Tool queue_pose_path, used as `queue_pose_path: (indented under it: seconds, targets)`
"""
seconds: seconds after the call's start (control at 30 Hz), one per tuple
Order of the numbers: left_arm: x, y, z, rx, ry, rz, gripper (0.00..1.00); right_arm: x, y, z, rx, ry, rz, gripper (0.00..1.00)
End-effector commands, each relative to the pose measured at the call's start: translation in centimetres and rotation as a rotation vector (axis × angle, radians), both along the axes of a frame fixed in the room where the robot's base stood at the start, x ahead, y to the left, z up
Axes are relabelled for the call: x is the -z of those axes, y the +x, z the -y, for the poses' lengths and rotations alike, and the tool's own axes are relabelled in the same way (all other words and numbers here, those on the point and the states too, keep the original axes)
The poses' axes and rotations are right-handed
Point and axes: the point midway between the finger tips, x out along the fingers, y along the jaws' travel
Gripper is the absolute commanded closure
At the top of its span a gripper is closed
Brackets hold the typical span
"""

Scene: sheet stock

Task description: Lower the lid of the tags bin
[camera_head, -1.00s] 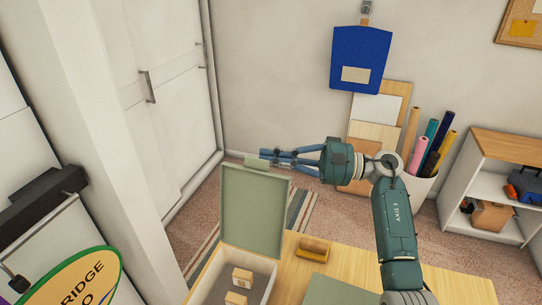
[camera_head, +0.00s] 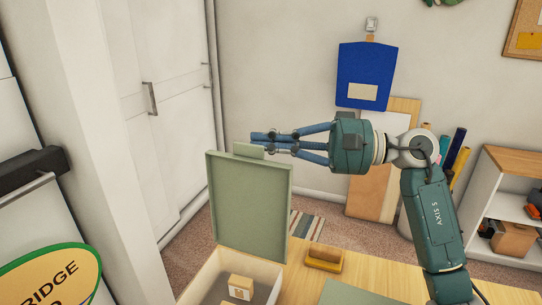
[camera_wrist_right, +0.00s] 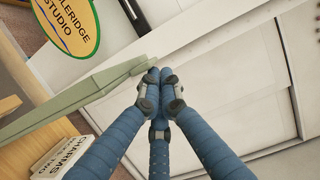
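The tags bin (camera_head: 203,277) is a pale box with a sage-green lid (camera_head: 248,207). The lid stands raised, roughly upright, at the far side of the bin, with a small tab (camera_head: 249,151) on its top edge. My right gripper (camera_head: 257,142) reaches in from the right at the tab. In the right wrist view its three blue fingers (camera_wrist_right: 158,84) are drawn together at the tips, with nothing visible between them. The lid's edge (camera_wrist_right: 92,88) passes close beside the fingertips there; I cannot tell whether they touch. My left gripper is not in view.
Small tagged boxes (camera_head: 240,287) lie inside the bin. A wooden block (camera_head: 323,259) and a green mat (camera_head: 356,292) are on the wooden table (camera_head: 388,276) to the right. An oval sign (camera_head: 52,275) stands at left; a shelf (camera_head: 511,203) is at right.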

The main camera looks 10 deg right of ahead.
Motion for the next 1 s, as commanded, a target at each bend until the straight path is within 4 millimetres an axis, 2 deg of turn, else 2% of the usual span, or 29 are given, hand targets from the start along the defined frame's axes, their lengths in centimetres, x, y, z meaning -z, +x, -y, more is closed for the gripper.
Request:
queue_pose_path:
  seconds: [0.07,0.57,0.67,1.0]
  targets:
    - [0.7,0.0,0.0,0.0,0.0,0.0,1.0,0.2,-0.4,-0.3,-0.001,-0.012,0.016,1.0]
    - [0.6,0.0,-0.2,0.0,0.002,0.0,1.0,-0.1,-0.7,0.0,0.001,-0.015,0.02,1.0]
    - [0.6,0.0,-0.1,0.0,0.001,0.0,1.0,-0.1,-1.0,1.2,0.004,-0.015,0.02,1.0]
    - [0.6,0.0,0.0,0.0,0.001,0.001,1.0,0.0,-3.5,7.8,0.003,-0.016,0.018,1.0]
